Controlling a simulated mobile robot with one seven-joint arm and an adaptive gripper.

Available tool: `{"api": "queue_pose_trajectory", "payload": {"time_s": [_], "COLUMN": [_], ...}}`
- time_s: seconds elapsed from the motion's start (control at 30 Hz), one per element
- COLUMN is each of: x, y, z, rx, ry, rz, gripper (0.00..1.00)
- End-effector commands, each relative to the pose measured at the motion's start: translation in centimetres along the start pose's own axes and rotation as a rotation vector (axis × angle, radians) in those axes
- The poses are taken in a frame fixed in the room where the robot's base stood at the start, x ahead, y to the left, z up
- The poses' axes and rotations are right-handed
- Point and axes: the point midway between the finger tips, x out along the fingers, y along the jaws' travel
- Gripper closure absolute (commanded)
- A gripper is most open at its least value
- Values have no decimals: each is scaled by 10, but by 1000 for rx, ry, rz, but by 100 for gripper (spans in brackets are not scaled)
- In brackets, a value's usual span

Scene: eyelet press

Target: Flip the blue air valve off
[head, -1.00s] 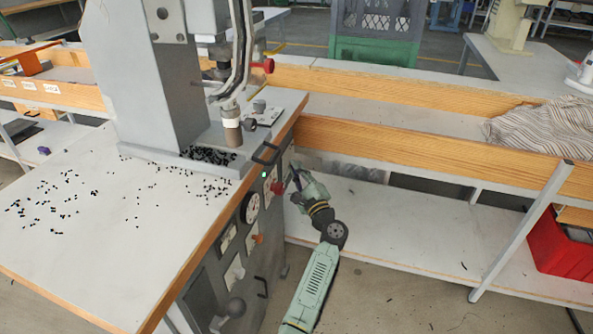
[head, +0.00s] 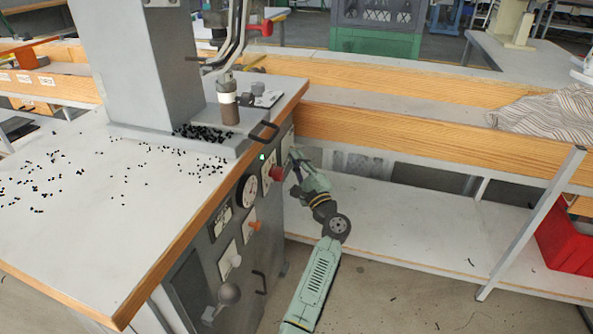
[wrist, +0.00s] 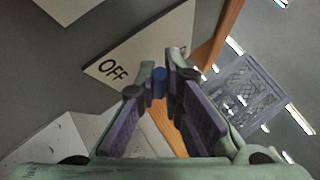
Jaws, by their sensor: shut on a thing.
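The blue air valve (wrist: 159,76) shows as a small blue piece between my fingertips in the wrist view. It sits in front of a pale plate (wrist: 150,45) marked "OFF". My gripper (wrist: 158,86) has its purple-padded fingers closed in on the valve from both sides. In the head view my gripper (head: 294,161) is at the right end of the machine's front panel, just right of the red knob (head: 276,173). The valve itself is hidden or too small to tell there.
The grey machine's panel also holds a gauge (head: 249,191), a green light (head: 262,157) and an orange knob (head: 254,225). A wooden-edged bench (head: 420,148) stands to the right, with a mostly clear lower shelf.

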Motion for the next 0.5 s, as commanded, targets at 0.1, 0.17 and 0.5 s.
{"api": "queue_pose_trajectory", "payload": {"time_s": [0.1,0.17,0.5], "x": [-4,-4,-6], "y": [10,11,13], "z": [-5,-6,-7], "rx": [-25,-39,-109], "ry": [-25,-36,-93], "rz": [-20,-30,-83], "gripper": [100,100,100]}}
